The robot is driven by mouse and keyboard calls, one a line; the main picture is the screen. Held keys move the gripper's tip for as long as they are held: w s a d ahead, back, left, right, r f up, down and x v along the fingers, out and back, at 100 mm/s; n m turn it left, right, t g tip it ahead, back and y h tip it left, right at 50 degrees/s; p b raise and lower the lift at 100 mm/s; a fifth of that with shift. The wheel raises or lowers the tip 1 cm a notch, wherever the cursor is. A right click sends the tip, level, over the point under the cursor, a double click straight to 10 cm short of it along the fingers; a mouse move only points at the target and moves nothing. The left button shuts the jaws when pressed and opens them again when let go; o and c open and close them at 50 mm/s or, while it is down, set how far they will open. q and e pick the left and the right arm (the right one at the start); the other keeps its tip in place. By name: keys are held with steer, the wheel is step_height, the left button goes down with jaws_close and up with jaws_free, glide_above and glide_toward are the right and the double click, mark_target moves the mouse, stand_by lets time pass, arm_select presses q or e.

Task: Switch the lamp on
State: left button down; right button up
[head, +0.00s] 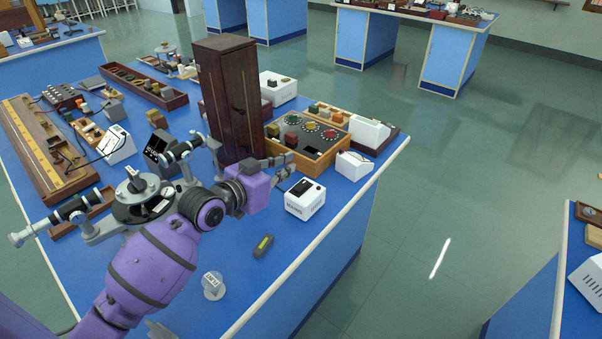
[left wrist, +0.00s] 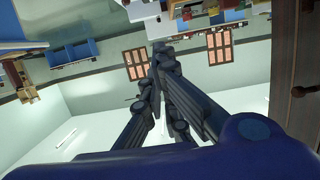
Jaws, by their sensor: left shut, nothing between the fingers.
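A tall dark wooden housing (head: 228,100), which looks like the lamp's case, stands upright on the blue bench; I cannot tell whether it is lit. A white box (head: 305,200) with a dark top panel and lettering on its front sits near the bench's right edge. Any switch on it is too small to make out. My left gripper (head: 292,164) is shut and empty. It is above the bench, right of the housing's foot and just behind the white box in the picture. In the left wrist view its closed fingers (left wrist: 158,48) point away, with dark wood (left wrist: 300,50) at right.
A spectrometer (head: 135,195) stands left of my forearm. A wooden tray with coloured knobs (head: 310,150) and a small white meter (head: 354,165) lie beyond the gripper. A small dark object (head: 263,246) and a clear disc (head: 213,285) lie in front. The bench's near right is mostly clear.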

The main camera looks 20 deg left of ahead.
arm_select(q)
glide_above(301, 186)
steer(key=shift+s+f, duration=0.1)
steer(key=shift+f, duration=0.55)
step_height(301, 186, down, 4)
steer(key=shift+r, duration=0.25)
steer(key=shift+f, duration=0.3)
arm_select(e)
steer(key=shift+f, duration=0.2)
arm_select(q)
steer(key=shift+f, duration=0.1)
